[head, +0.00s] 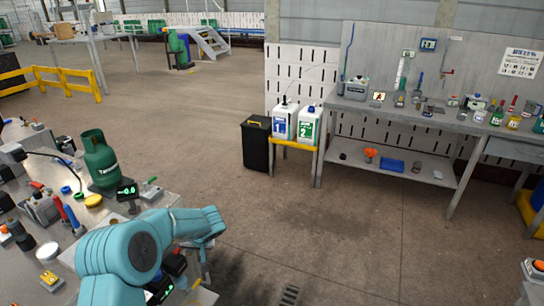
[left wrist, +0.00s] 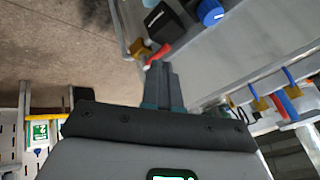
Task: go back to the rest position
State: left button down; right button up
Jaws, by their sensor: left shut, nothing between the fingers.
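My left arm's teal links fill the lower left of the head view. My left gripper (left wrist: 160,88) is shut in the left wrist view, its two grey fingers together and empty. The fingertips are near a red-tipped part at a bench edge; I cannot tell whether they touch it. In the head view the gripper is mostly hidden by the arm, past the workbench's right side. A green gas cylinder (head: 102,160) stands upright on the workbench (head: 150,200), apart from the arm. My right gripper is not in view.
A black bin (head: 256,145) and two white canisters on a yellow-edged stand (head: 293,145) are at the middle back. A long tool bench (head: 430,120) is at the right. A yellow rail (head: 65,82) is at the far left. The brown floor between is clear.

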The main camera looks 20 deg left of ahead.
pick_arm(q)
jog(key=s+d+f+m+t+h+b, duration=0.1)
jog(key=s+d+f+m, duration=0.35)
jog(key=d+f, duration=0.3)
jog(key=s+d+f+m+t+h+b, duration=0.1)
jog(key=s+d+f+m+h, duration=0.15)
jog(key=s+d+f, duration=0.45)
jog(key=s+d+f+n+g+h, duration=0.2)
jog(key=s+d+h, duration=0.5)
jog(key=s+d, duration=0.7)
jog(key=s+n+g, duration=0.1)
jog(key=s+n, duration=0.1)
jog(key=s, duration=0.2)
jog(key=shift+s+d+g, duration=0.15)
jog(key=shift+d+g, duration=0.15)
jog(key=shift+g, duration=0.1)
